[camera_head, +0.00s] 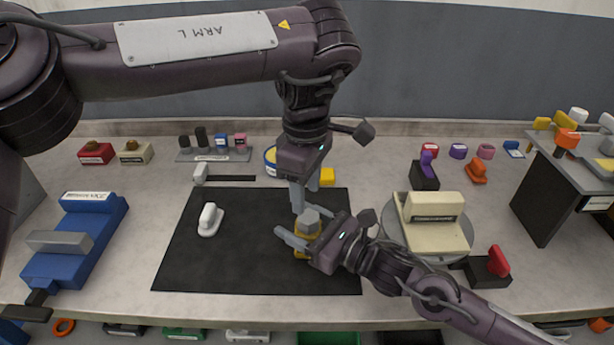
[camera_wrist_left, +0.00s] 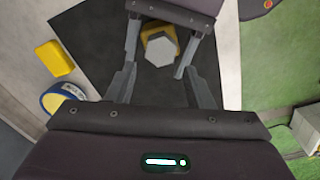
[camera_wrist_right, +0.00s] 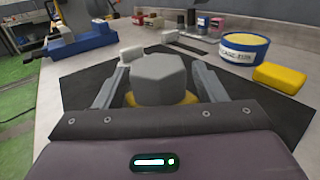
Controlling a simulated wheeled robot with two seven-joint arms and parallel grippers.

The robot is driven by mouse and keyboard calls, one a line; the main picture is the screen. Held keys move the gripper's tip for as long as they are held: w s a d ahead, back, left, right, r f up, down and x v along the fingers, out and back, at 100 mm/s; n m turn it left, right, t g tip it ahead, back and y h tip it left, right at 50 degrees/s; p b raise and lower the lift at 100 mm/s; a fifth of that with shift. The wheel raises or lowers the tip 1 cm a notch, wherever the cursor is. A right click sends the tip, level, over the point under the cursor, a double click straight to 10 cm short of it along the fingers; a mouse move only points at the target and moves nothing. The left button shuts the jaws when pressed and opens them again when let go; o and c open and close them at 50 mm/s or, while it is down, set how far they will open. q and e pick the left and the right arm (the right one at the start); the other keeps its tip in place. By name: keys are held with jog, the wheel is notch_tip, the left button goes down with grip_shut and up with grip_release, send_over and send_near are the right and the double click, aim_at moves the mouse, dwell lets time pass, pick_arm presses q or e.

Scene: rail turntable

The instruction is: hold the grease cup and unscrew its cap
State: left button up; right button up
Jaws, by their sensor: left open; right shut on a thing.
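The grease cup (camera_head: 302,245) has a yellow body and a grey hexagonal cap (camera_head: 308,219). It stands on the black mat (camera_head: 190,262). My right gripper (camera_head: 297,230) is shut on the yellow body from the right. In the right wrist view the grey cap (camera_wrist_right: 158,78) rises between the fingers, with a little yellow body (camera_wrist_right: 130,100) showing below. My left gripper (camera_head: 305,200) is open and points down above the cup. In the left wrist view the cap (camera_wrist_left: 160,51) lies beyond the open fingertips (camera_wrist_left: 160,75), apart from them.
A white handled piece (camera_head: 209,220) lies on the mat's left. A yellow block (camera_head: 327,177) and a round blue-yellow tin (camera_head: 270,158) stand behind the mat. A turntable (camera_head: 392,224) with a cream block (camera_head: 436,232) is at right, a blue fixture (camera_head: 85,250) at left.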

aim_at(308, 216)
pick_arm(q)
notch_tip(308, 216, up, 6)
jog(key=n, duration=1)
jog(key=shift+n, duration=0.3)
notch_tip(308, 216, down, 12)
jog(key=shift+s+d+f, duration=0.1)
jog(key=shift+s+d, duration=0.05)
jog(key=c, duration=0.8)
jog(key=n, duration=0.4)
jog(key=shift+n, duration=0.4)
jog(key=shift+c, duration=0.3)
jog(key=shift+n, duration=0.6)
